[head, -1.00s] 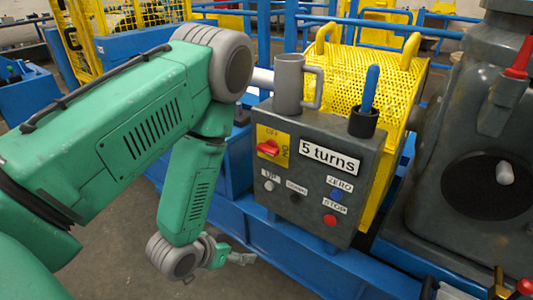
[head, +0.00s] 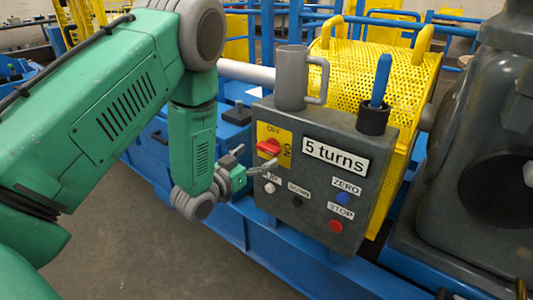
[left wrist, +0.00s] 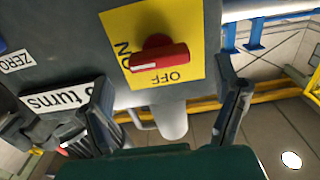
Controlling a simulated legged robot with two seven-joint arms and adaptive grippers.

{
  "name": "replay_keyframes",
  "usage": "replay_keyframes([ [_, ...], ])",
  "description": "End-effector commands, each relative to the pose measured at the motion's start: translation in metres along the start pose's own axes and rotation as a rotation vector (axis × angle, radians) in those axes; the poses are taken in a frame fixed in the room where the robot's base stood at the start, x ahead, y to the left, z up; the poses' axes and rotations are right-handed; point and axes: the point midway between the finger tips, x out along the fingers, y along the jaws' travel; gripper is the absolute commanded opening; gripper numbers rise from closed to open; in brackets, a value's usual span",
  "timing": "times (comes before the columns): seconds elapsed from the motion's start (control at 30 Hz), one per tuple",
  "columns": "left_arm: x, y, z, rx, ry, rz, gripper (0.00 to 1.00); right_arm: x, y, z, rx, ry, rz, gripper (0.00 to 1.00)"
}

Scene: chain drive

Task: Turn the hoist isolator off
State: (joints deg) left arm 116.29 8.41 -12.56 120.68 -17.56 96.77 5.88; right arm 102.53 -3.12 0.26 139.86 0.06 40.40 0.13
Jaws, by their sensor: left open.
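The hoist isolator is a red knob (head: 268,147) on a yellow plate (head: 286,137) at the upper left of the grey control box (head: 335,185). Its plate is marked OFF at the top and ON at the right. In the left wrist view, seen upside down, the knob (left wrist: 160,56) lies crosswise, its white-marked end toward ON. My left gripper (head: 256,161) is open and empty, just in front of the box's left side by the knob. In the wrist view its fingers (left wrist: 165,98) are spread wide, with the knob ahead between them, apparently untouched. My right gripper is not seen.
A grey mug (head: 291,80) and a black holder with a blue handle (head: 380,80) stand on the box. Below the isolator are several buttons, including red STOP (head: 335,226) and blue ZERO (head: 343,198). A yellow mesh guard (head: 400,85) stands behind.

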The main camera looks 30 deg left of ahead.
Motion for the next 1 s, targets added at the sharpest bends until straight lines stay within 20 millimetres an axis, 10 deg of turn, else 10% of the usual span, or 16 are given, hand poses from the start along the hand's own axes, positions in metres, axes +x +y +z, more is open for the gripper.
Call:
replay_keyframes([
  [0.63, 0.044, 0.000, 0.000, 0.000, -0.001, -0.001, 0.83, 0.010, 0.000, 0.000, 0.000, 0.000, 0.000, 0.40],
  [0.8, 0.044, 0.000, 0.000, 0.000, -0.001, -0.001, 0.33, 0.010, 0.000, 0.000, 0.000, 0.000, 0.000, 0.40],
  [1.0, 0.044, -0.001, 0.000, -0.004, -0.002, -0.002, 0.33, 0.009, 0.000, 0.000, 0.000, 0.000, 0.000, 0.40],
])
